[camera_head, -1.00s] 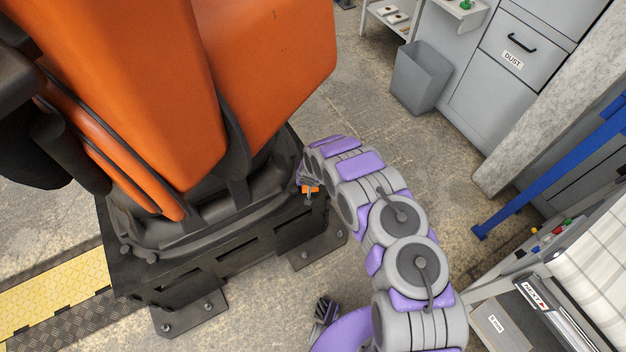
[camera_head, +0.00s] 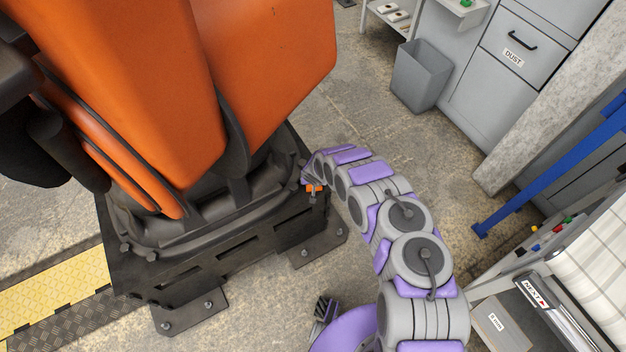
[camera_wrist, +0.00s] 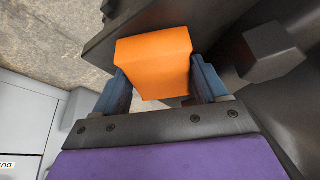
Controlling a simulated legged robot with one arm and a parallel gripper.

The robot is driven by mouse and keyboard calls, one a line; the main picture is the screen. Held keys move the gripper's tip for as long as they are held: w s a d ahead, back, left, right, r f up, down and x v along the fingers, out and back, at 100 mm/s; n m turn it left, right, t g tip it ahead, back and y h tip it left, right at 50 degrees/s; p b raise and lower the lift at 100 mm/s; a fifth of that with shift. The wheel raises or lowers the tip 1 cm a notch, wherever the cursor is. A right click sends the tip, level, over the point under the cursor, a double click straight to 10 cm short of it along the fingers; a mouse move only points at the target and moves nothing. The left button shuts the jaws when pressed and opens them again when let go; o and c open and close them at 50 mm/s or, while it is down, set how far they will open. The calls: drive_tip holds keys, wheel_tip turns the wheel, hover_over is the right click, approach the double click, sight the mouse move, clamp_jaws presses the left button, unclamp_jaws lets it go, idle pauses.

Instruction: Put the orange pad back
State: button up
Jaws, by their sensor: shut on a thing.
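The orange pad (camera_wrist: 153,62) fills the middle of the wrist view as a small block between two dark blue fingers. My gripper (camera_wrist: 160,84) is shut on it, one finger at each side. In the head view the orange pad (camera_head: 314,188) is a small patch at my arm's far end, beside the right corner of the black machine base (camera_head: 225,262). My gripper (camera_head: 312,186) is mostly hidden there by its small size and the arm. In the wrist view the dark base edge lies just behind the pad; I cannot tell whether they touch.
A large orange machine body (camera_head: 265,60) rises above the base. A grey bin (camera_head: 420,75) and grey cabinets (camera_head: 520,60) stand at the upper right. A blue post (camera_head: 550,165) and a bench (camera_head: 590,260) are at the right. Floor between is clear.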

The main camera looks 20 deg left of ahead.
drive_tip(key=shift+s+f, duration=0.1)
drive_tip(key=shift+f, duration=0.05)
drive_tip(key=shift+s+d+f+b, duration=0.1)
drive_tip(key=shift+d+f+b, duration=0.1)
drive_tip(key=shift+b, duration=0.15)
drive_tip(key=o, duration=1)
drive_tip(key=shift+s+d+f, duration=0.1)
drive_tip(key=shift+s+f, duration=0.1)
drive_tip(key=shift+s, duration=0.05)
drive_tip(key=shift+r+p, duration=0.45)
drive_tip(key=shift+r, duration=0.3)
drive_tip(key=shift+w+v, duration=0.15)
drive_tip(key=shift+v, duration=2.7)
drive_tip(key=shift+w+v, duration=0.15)
drive_tip(key=shift+v, duration=2.75)
drive_tip(key=shift+r, duration=0.15)
